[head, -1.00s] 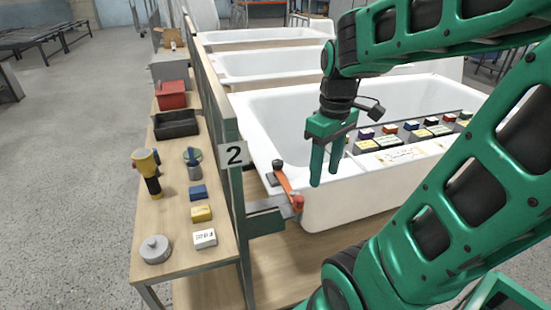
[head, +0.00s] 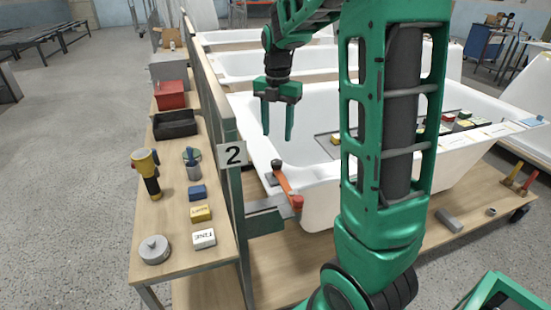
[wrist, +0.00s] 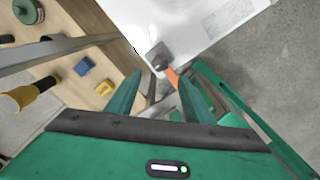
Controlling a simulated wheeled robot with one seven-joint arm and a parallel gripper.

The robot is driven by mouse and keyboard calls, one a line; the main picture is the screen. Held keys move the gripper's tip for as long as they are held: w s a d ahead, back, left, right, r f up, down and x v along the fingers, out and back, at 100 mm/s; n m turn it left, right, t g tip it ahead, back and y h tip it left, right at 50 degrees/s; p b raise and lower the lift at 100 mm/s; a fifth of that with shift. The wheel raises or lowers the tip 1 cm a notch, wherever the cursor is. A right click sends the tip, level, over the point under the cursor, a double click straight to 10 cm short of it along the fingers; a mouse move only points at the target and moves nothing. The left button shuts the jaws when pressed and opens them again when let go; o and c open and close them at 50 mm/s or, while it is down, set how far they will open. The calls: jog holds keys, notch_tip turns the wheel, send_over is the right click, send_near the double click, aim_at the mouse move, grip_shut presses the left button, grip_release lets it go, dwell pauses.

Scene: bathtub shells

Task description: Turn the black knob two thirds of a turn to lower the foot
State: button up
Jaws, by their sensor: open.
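A small black knob (head: 277,164) sits at the near left corner of the white bathtub shell (head: 322,213), at the upper end of an orange clamp arm (head: 286,184). The arm's other end has a red-orange cap (head: 297,202). My gripper (head: 277,130) is open and empty, fingers pointing down, above the tub corner and apart from the knob. In the wrist view the knob (wrist: 158,55) shows just beyond the open fingertips (wrist: 153,74), with the orange arm running from it. I cannot make out the foot.
The bench (head: 177,232) holds a yellow torch (head: 148,172), coloured blocks, a round grey tin (head: 155,249) and a black tray (head: 176,124). More tubs stand behind.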

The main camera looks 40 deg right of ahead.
aim_at(277, 161)
notch_tip(277, 161, down, 11)
jog(key=shift+r, duration=0.2)
dwell(0.3)
jog(key=c, duration=1)
jog(key=shift+d, duration=0.15)
jog(key=shift+c, duration=0.2)
